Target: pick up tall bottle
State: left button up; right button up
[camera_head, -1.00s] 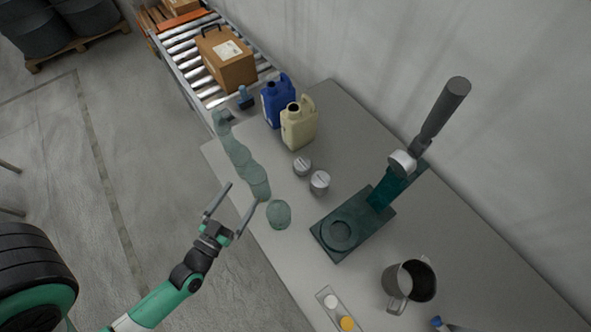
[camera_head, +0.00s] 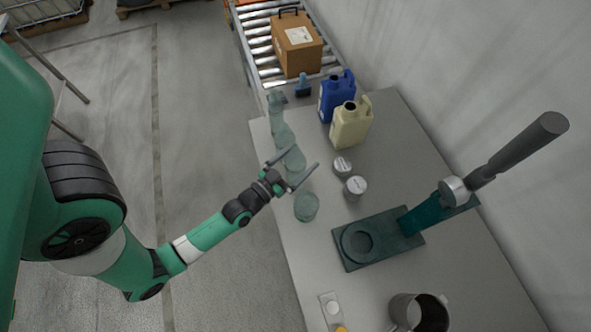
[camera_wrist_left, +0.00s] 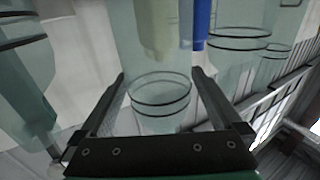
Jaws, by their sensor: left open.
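My left gripper (camera_head: 307,156) is open at the left edge of the table, low among a row of clear greenish glass vessels. One glass vessel (camera_head: 293,162) stands by its fingers in the head view. In the left wrist view a clear vessel with a dark-ringed base (camera_wrist_left: 160,112) shows between the open fingers (camera_wrist_left: 158,75), with no visible grip on it. Another glass vessel (camera_head: 306,208) stands nearer than the gripper, and a narrow one (camera_head: 277,106) stands at the far end. I cannot tell for sure which is the tall bottle. My right gripper is not in view.
A blue jug (camera_head: 336,97) and a cream jug (camera_head: 350,124) stand behind the row. Two small grey tins (camera_head: 355,187), a dark green press (camera_head: 380,240) and a metal pitcher (camera_head: 418,312) are to the right. A conveyor with a carton (camera_head: 296,45) is beyond.

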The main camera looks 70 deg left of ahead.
pick_arm(q)
jog(key=shift+w+a, duration=0.3)
jog(key=shift+w, duration=0.2)
grip_shut()
